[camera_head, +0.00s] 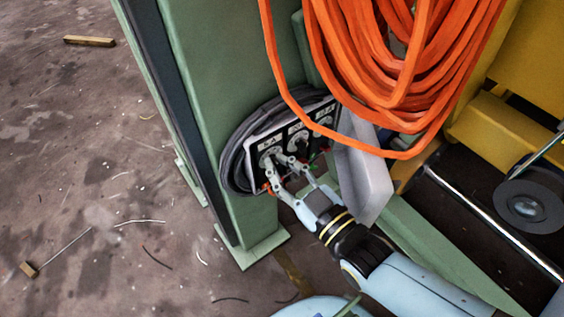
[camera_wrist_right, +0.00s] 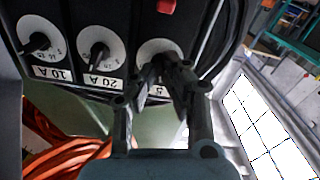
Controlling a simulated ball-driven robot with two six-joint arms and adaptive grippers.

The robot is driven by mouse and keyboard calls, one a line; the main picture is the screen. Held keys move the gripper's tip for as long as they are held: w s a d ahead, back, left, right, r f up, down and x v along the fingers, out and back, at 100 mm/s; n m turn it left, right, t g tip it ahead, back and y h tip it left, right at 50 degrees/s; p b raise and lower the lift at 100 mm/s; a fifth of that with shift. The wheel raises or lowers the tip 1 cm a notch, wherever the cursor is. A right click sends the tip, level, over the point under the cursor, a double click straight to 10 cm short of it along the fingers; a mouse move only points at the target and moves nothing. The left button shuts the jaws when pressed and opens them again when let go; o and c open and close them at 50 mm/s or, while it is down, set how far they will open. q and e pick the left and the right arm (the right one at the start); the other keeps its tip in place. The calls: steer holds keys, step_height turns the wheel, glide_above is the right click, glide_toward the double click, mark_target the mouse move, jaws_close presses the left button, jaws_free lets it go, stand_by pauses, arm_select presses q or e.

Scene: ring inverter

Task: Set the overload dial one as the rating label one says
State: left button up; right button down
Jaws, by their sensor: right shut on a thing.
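A black panel (camera_head: 291,136) with a pale frame and three round dials is on the green post. My right gripper (camera_head: 282,166) is at the leftmost dial (camera_head: 268,158), shut on its dark knob. In the right wrist view this dial (camera_wrist_right: 149,49) is on the right, and the gripper fingers (camera_wrist_right: 172,72) close around its knob. The rating label below it (camera_wrist_right: 160,91) shows a 5; the rest is hidden by a finger. The knob's pointing direction is mostly hidden. The two other dials carry labels 20 A (camera_wrist_right: 103,82) and 10 A (camera_wrist_right: 52,72). My left gripper is not in view.
A thick orange cable coil (camera_head: 375,60) hangs just above and right of the panel. A grey slanted plate (camera_head: 366,178) stands close to the right of my gripper. Dark cable loops around the panel. Yellow machinery (camera_head: 490,125) is farther right.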

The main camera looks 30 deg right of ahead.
steer(key=shift+s+f, duration=0.1)
stand_by(0.3)
steer(key=c, duration=1.4)
jaws_free()
steer(key=s, duration=0.8)
steer(key=s+d, duration=0.1)
steer(key=s, duration=0.3)
